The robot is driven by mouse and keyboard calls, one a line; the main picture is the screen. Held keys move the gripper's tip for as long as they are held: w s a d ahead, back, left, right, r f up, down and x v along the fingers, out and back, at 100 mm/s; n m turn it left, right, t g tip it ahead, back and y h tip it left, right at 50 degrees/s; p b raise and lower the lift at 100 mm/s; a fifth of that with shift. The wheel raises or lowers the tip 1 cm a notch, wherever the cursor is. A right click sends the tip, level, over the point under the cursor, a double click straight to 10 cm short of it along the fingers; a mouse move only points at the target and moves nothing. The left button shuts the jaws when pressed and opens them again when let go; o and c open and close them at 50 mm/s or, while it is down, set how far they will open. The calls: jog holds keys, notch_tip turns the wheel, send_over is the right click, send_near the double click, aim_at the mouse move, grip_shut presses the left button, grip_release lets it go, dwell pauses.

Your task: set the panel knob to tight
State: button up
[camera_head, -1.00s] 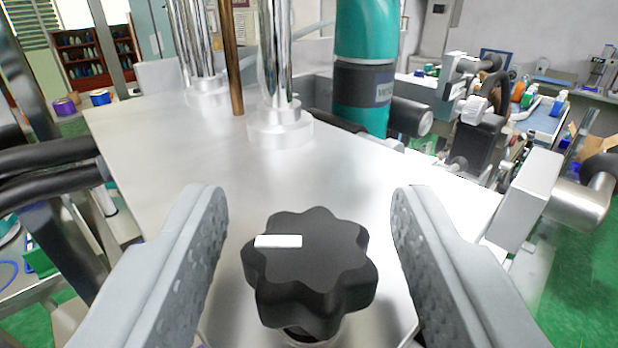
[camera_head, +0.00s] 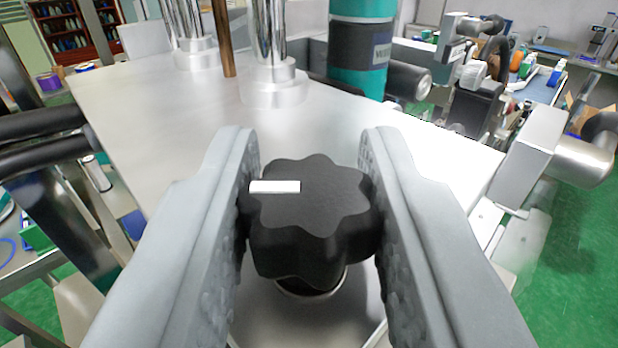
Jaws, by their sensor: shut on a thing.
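The panel knob (camera_head: 315,225) is black and lobed, with a white mark (camera_head: 275,187) on its top face that points to the left. It stands on a short metal collar on the metal plate. My gripper (camera_head: 308,150) is shut on the knob, one grey finger against its left side and one against its right. The fingertips reach past the knob's far edge. No setting labels for the knob show in this view.
The metal plate (camera_head: 160,115) carries chrome posts (camera_head: 265,45) and a thin copper-coloured rod (camera_head: 222,38) behind the knob. A teal cylinder (camera_head: 360,50) stands behind at right. A metal block (camera_head: 540,155) juts out at the right edge. Black hoses (camera_head: 40,125) run at left.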

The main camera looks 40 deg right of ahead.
jog(key=shift+w+m+g+h, duration=0.1)
jog(key=shift+m+g+h, duration=1.35)
jog(key=shift+g, duration=0.25)
jog(key=m+g+h, duration=0.2)
jog(key=m+g, duration=0.1)
jog(key=g, duration=0.1)
jog(key=shift+m+g+h, duration=0.55)
jog(key=shift+m+g, duration=1)
jog(key=shift+g, duration=1.25)
jog(key=o, duration=0.9)
jog(key=shift+o, duration=0.2)
